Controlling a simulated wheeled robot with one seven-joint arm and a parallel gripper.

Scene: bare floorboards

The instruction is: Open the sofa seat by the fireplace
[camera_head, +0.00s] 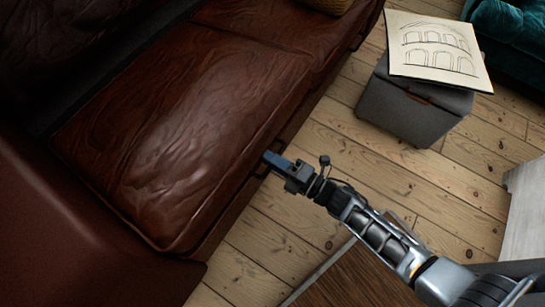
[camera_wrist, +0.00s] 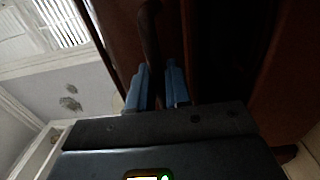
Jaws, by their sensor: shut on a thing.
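The brown leather sofa seat (camera_head: 185,130) fills the left of the head view and looks flat on its base. A thin dark handle sits at its front edge, and in the wrist view this handle (camera_wrist: 149,40) runs down between the blue fingers. My gripper (camera_head: 270,160) is at that front edge, shut on the handle. My gripper (camera_wrist: 157,88) hides the part of the handle it holds. The sofa's dark front shows on both sides of the handle in the wrist view. No fireplace can be made out in either view.
A grey storage stool (camera_head: 412,110) with a drawing (camera_head: 437,50) on top stands at upper right. A teal seat (camera_head: 512,35) is in the corner. A wooden-topped piece (camera_head: 350,280) lies below my arm. Bare floorboards (camera_head: 335,140) lie between sofa and stool.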

